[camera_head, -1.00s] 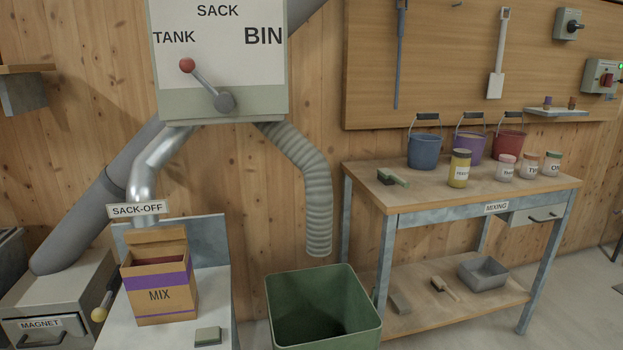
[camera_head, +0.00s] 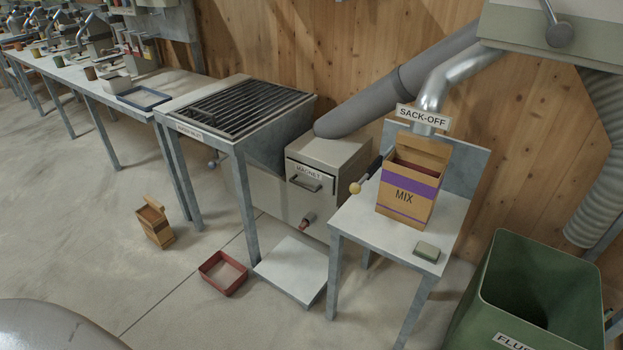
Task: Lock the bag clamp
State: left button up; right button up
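An open cardboard MIX bag (camera_head: 408,195) with purple bands stands upright on the small table (camera_head: 345,220) under the spout. A dark lever with a pale yellow ball knob (camera_head: 355,187) sticks out at the left of the bag, its knob low; it looks like the clamp handle. I cannot tell whether the bag's top touches the spout. Neither of my grippers is in view.
A small green block (camera_head: 427,251) lies on the sack table. A green bin (camera_head: 480,300) stands at the right. The magnet box (camera_head: 325,165) is left of the table. A red tray (camera_head: 223,273) and an open carton (camera_head: 154,222) sit on the floor.

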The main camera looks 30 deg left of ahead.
aim_at(354, 188)
jog(key=u, duration=0.75)
jog(key=k, duration=0.5)
jog(key=u, duration=0.6)
jog(key=i, duration=1.15)
jog(key=z, duration=0.3)
